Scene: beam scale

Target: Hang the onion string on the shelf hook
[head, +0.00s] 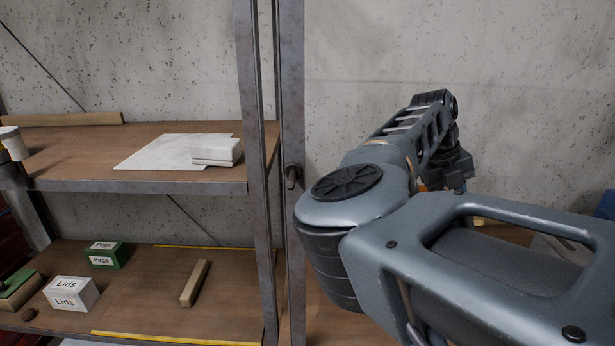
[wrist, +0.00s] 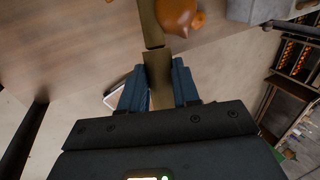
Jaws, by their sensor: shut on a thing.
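The onion string shows in the wrist view as a flat olive-brown strand (wrist: 151,25) with an orange-brown onion (wrist: 178,14) beside it at the top edge. My gripper (wrist: 158,72) is shut on the strand, with a blue finger on each side. The rest of the string is out of frame. In the head view my arm covers most of the string, and only a small orange patch shows below the wrist. The shelf hook (head: 291,176) is a small dark hook on the shelf's front upright, left of my arm. It looks empty, and the onion string is apart from it.
The metal shelf upright (head: 291,80) stands between my arm and the shelves. The upper shelf (head: 80,158) holds papers and a white box (head: 215,151). The lower shelf holds a Lids box (head: 72,293), a green Pegs box (head: 106,255) and a wooden block (head: 194,284).

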